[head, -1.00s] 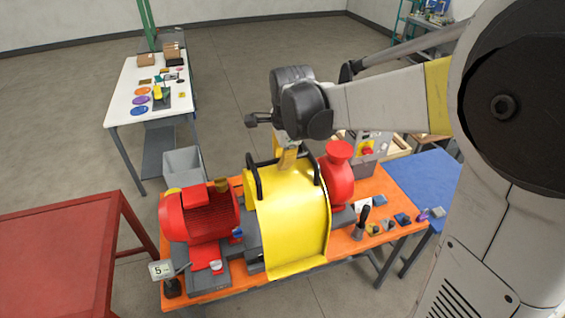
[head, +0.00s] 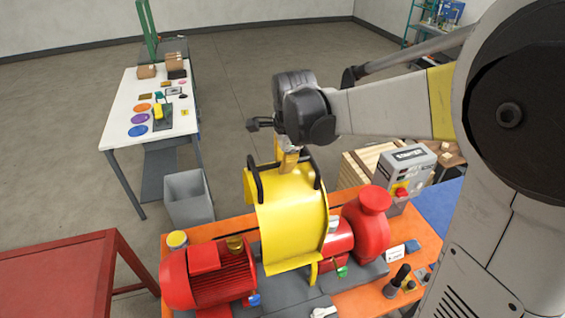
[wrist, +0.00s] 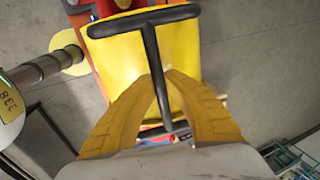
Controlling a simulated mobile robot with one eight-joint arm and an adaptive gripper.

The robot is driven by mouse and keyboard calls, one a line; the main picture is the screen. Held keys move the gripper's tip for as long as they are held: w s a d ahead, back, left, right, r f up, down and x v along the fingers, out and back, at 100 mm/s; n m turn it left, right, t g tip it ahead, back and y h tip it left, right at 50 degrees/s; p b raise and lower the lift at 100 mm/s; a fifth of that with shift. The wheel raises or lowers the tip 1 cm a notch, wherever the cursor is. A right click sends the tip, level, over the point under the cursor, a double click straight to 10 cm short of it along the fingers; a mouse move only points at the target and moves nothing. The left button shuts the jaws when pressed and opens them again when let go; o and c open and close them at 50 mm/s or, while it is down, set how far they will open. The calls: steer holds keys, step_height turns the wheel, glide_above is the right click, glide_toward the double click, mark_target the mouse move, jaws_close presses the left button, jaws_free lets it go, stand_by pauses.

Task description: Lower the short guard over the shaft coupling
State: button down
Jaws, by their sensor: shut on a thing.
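My gripper (head: 290,158) is shut on the black handle (wrist: 158,70) of the yellow guard (head: 290,215). The guard is a curved yellow cover, held up in front of the gap between the red motor (head: 208,278) and the red pump (head: 368,218) in the head view. Its curved plate also shows in the wrist view (wrist: 118,62), below the handle. The shaft coupling is hidden behind the guard. The guard's exact height above the skid cannot be told.
The skid stands on an orange bench (head: 400,232). A grey control box (head: 405,172) stands behind the pump. A black-handled tool (head: 397,280) and small parts lie at the right. A grey bin (head: 188,197), white table (head: 125,98) and red table (head: 65,270) are at the left.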

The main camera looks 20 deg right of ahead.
steer(key=shift+s+f+b, duration=0.1)
steer(key=shift+f+b, duration=0.3)
steer(key=shift+f, duration=0.25)
step_height(320, 180, down, 25)
steer(key=b, duration=1.8)
steer(key=shift+r, duration=0.15)
steer(key=shift+w+f+b, duration=0.45)
steer(key=shift+w+b, duration=0.1)
steer(key=shift+b, duration=0.15)
steer(key=c, duration=1.5)
jaws_free()
steer(key=shift+o, duration=0.2)
